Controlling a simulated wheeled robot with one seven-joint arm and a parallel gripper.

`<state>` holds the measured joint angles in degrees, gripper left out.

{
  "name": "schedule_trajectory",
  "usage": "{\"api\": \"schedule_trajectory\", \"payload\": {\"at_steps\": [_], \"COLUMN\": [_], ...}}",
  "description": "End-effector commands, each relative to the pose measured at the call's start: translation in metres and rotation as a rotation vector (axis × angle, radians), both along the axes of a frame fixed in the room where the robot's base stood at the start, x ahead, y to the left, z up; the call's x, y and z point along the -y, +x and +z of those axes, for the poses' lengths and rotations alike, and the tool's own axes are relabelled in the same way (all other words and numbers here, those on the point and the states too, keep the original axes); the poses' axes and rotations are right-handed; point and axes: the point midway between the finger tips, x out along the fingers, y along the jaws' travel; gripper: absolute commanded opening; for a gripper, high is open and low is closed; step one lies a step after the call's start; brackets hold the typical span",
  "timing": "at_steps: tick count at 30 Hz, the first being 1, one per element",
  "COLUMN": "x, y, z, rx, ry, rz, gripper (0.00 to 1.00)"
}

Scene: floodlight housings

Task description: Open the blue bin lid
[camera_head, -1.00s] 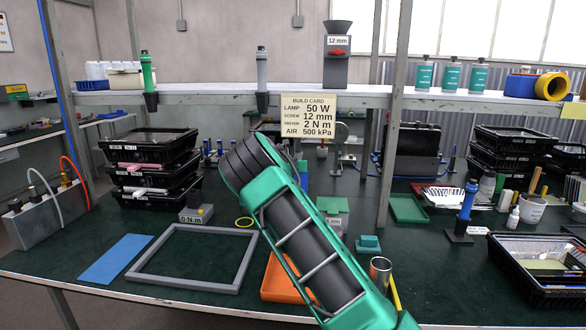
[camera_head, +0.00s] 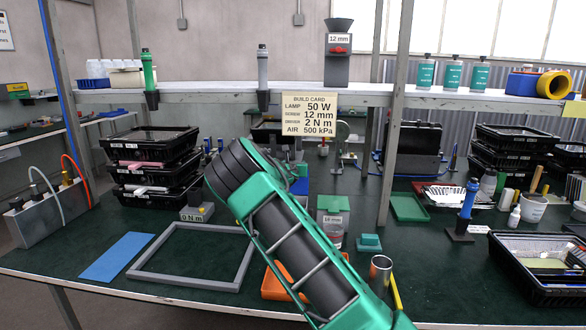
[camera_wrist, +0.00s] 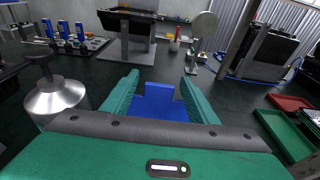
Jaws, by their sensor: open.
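A blue bin (camera_wrist: 160,107) sits between my gripper's fingers in the wrist view, with a blue upright part (camera_wrist: 159,90) at its far side. I cannot tell whether that part is the lid or how far it is raised. In the head view, a bit of the blue bin (camera_head: 300,186) shows just right of my arm; the rest is hidden. My gripper (camera_wrist: 160,77) is open, its two green fingers on either side of the blue shape. Contact is not clear. In the head view my fingers are hidden behind the arm.
A silver canister (camera_wrist: 55,97) with a dark knob stands close left of my gripper. A clear green-lidded container (camera_head: 333,224) stands right of my arm. Black stacked trays (camera_head: 152,160) and a grey frame (camera_head: 190,285) lie left. A shelf (camera_head: 220,98) spans above the table.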

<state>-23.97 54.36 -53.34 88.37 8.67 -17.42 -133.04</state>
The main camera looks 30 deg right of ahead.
Motion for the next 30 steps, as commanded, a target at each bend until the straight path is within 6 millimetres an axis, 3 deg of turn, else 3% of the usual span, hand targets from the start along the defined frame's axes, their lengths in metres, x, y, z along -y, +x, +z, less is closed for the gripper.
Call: {"api": "schedule_trajectory", "payload": {"at_steps": [5,19,30], "x": [-0.009,-0.053,-0.060], "y": [-0.011,-0.077,-0.088], "z": [0.003,0.015,0.018], "rx": [0.001,-0.001,-0.001], "ry": [0.001,0.002,0.001], "rz": [0.002,0.002,0.000], "gripper": [0.53,0.53,0.53]}}
